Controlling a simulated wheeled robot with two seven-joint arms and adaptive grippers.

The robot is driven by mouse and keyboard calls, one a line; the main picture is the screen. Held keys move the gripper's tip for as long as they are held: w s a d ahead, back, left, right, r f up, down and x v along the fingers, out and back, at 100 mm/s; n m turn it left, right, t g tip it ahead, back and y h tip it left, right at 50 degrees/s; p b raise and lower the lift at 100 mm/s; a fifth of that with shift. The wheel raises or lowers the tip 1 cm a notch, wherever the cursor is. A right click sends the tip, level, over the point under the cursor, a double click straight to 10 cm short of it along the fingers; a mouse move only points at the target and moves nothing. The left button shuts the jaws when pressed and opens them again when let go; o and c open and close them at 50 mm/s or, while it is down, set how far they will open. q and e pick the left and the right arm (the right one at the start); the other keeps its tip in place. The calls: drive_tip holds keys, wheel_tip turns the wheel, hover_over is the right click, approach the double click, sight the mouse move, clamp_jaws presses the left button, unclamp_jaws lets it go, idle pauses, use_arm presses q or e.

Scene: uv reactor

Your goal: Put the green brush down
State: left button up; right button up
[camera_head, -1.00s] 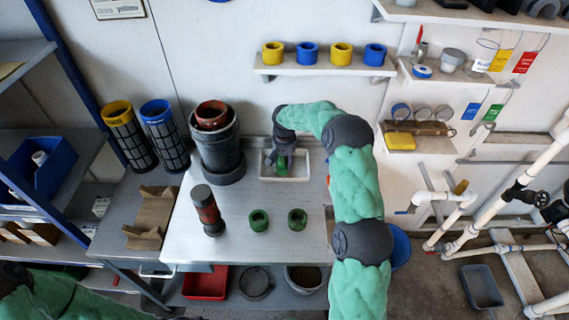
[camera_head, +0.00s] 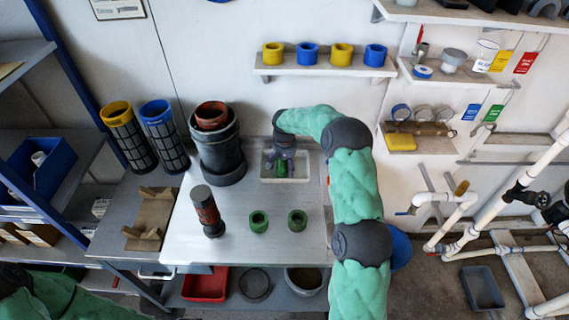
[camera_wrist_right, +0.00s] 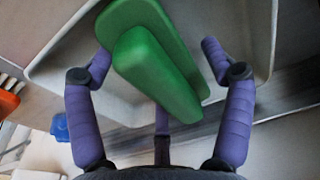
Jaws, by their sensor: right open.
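The green brush (camera_wrist_right: 155,65) lies in the white tray (camera_wrist_right: 262,40) in the right wrist view, between the spread purple fingers of my right gripper (camera_wrist_right: 160,65). In the head view, my right gripper (camera_head: 284,158) is over the white tray (camera_head: 302,179) at the back of the table, and a bit of the green brush (camera_head: 281,169) shows below it. The right gripper is open, with gaps visible beside the brush. Part of the brush is hidden by the gripper in the head view. My left arm shows at the lower left, its gripper out of frame.
Two green rings (camera_head: 259,221) sit at the table's front. A dark cylinder with a red band (camera_head: 207,211) stands left of them. A large grey pot (camera_head: 217,150) stands left of the tray. The table's middle (camera_head: 240,195) is clear.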

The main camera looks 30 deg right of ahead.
drive_tip(key=r+p, duration=0.1)
drive_tip(key=r, duration=0.3)
drive_tip(key=s+r+p, duration=0.1)
drive_tip(key=r, duration=0.3)
drive_tip(key=r+p, duration=0.1)
drive_tip(key=r, duration=0.3)
drive_tip(key=shift+s+a, duration=0.15)
drive_tip(key=shift+a, duration=0.25)
drive_tip(key=shift+r, duration=0.1)
